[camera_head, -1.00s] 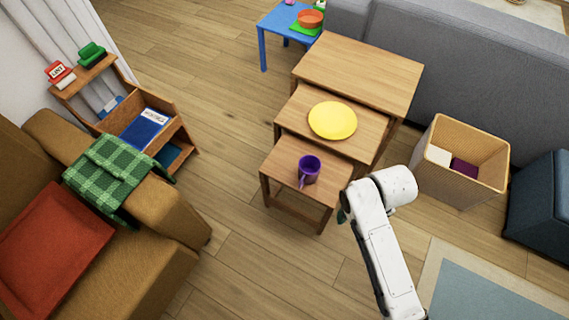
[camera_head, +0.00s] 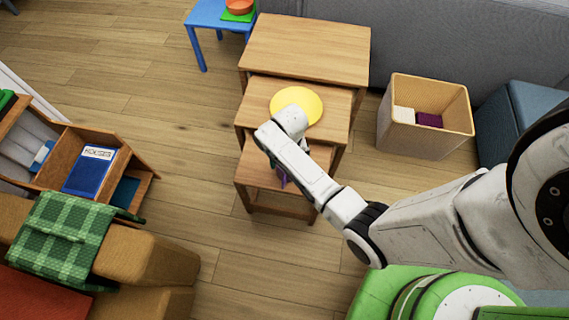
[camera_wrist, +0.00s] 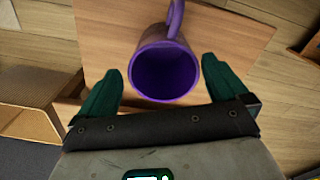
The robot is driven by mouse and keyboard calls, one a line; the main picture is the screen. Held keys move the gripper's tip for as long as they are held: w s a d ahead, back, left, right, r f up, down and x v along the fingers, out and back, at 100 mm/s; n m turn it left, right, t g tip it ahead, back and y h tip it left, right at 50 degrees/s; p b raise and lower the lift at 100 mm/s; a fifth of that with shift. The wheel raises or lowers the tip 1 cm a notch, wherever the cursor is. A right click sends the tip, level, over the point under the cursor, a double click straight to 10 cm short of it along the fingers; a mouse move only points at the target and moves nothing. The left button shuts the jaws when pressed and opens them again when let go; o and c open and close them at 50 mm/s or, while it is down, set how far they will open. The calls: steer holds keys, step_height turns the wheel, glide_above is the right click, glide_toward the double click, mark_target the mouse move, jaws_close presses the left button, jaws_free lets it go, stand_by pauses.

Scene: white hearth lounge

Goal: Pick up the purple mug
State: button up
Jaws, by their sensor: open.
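The purple mug (camera_wrist: 164,68) stands on the smallest, lowest nesting table (camera_wrist: 112,35). In the wrist view its open rim faces me and its handle points to the top of the picture, away from my gripper. My gripper (camera_wrist: 160,82) is open, with one dark green finger on each side of the mug's rim. I cannot tell whether either finger touches it. In the head view my arm covers most of the mug, and only a purple sliver (camera_head: 281,176) shows below the arm's end on the small table (camera_head: 250,180).
A yellow plate (camera_head: 312,101) lies on the middle table, behind my arm's end. The tallest table (camera_head: 305,45) stands behind it. A wicker basket (camera_head: 425,138) is to the right. An armchair with a green plaid blanket (camera_head: 65,235) is at left. Open floor (camera_head: 185,110) lies between.

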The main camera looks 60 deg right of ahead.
mark_target(281, 175)
steer(key=shift+w+a+f+b, duration=0.1)
steer(key=shift+f+b, duration=0.35)
steer(key=shift+f, duration=1.1)
steer(key=shift+w+f+b, duration=0.1)
steer(key=shift+f+b, duration=0.3)
steer(key=shift+f, duration=1.1)
steer(key=c, duration=1.1)
